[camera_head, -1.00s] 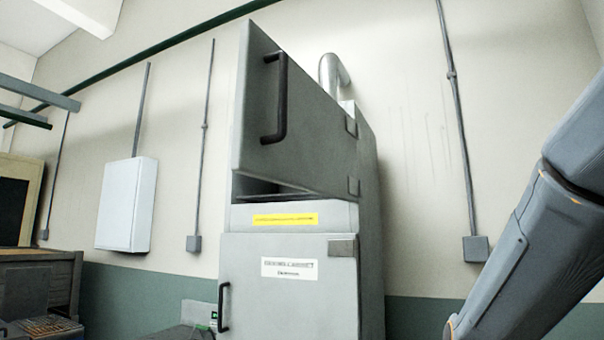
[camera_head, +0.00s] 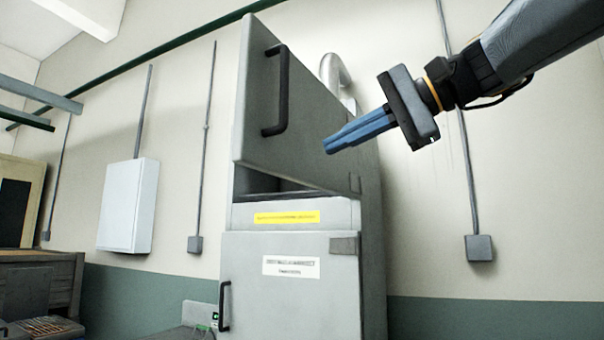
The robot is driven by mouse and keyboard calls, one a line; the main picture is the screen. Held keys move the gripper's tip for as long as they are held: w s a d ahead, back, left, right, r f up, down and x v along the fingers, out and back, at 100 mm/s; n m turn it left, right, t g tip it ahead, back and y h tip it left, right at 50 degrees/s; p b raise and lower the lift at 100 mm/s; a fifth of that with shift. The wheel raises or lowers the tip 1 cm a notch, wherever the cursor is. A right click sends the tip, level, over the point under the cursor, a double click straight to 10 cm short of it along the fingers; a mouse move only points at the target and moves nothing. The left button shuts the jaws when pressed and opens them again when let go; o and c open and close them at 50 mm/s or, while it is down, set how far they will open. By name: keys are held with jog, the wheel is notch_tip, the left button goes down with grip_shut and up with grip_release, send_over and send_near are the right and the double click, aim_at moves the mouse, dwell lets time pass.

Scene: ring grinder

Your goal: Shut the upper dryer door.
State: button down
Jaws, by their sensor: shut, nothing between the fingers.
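The upper dryer door (camera_head: 318,125) is a grey panel, hinged on its right side and standing partly open. Its black bar handle (camera_head: 277,90) is near the left edge. A dark gap into the upper compartment shows below the door. My gripper (camera_head: 328,147) has blue fingers, shut and empty. In the picture it overlaps the right part of the door, near the hinge side and to the right of the handle. I cannot tell whether the fingertips touch the door. Most of the upper compartment is hidden behind the door.
The lower cabinet door (camera_head: 290,300) is shut, with a black handle (camera_head: 224,306) at its left. A yellow label (camera_head: 287,218) sits between the doors. A silver duct (camera_head: 336,75) rises behind. A white wall box (camera_head: 128,206) hangs left, and a brown bench (camera_head: 40,285) stands lower left.

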aim_at(272, 170)
jog(key=p+x, duration=0.1)
jog(key=x, duration=0.2)
jog(key=p+x, duration=0.1)
jog(key=x, duration=0.3)
jog(key=r+p+x, duration=0.1)
jog(key=p+x, duration=0.1)
jog(key=x, duration=0.2)
jog(key=shift+w+a, duration=0.15)
jog(key=shift+a, duration=0.1)
